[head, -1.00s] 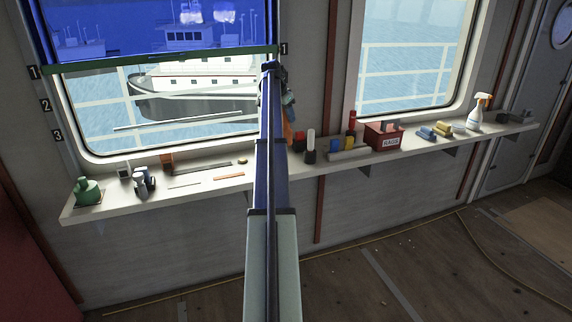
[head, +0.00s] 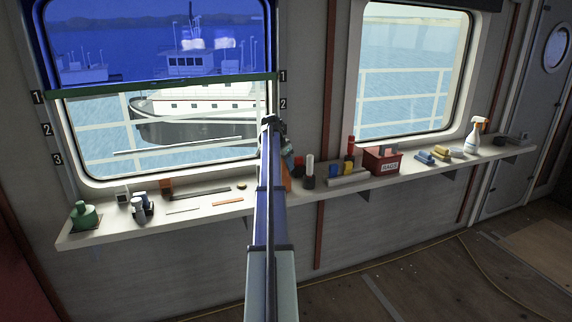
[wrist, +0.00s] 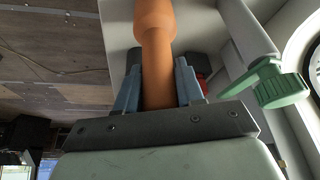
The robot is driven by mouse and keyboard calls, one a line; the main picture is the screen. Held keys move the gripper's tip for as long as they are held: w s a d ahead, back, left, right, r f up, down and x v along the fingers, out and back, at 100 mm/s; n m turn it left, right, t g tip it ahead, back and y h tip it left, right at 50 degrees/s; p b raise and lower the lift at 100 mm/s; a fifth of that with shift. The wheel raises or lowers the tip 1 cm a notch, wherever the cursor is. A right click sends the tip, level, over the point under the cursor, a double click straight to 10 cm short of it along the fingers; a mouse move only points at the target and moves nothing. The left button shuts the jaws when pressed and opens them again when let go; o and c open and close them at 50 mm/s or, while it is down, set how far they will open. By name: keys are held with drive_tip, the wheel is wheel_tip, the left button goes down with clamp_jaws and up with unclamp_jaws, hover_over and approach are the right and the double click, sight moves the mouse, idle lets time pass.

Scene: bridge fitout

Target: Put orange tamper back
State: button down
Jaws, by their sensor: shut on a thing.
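The orange tamper (wrist: 157,50) stands out between the fingers of my gripper (wrist: 158,85) in the wrist view. The blue-grey fingers are shut on its narrower part, and a wider collar shows beyond them. In the head view my gripper (head: 289,158) is mostly hidden behind my arm, over the shelf (head: 222,219) below the strip of wall between the windows. Only an orange sliver of the tamper (head: 287,181) shows beside the arm. I cannot tell whether the tamper touches the shelf.
To the right are a black-and-white cylinder (head: 309,171), a red rags box (head: 382,161) and a spray bottle (head: 474,136). A green part (wrist: 275,85) is close in the wrist view.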

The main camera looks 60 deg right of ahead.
drive_tip(key=shift+f, duration=0.1)
drive_tip(key=c, duration=0.7)
unclamp_jaws()
drive_tip(key=v, duration=1.2)
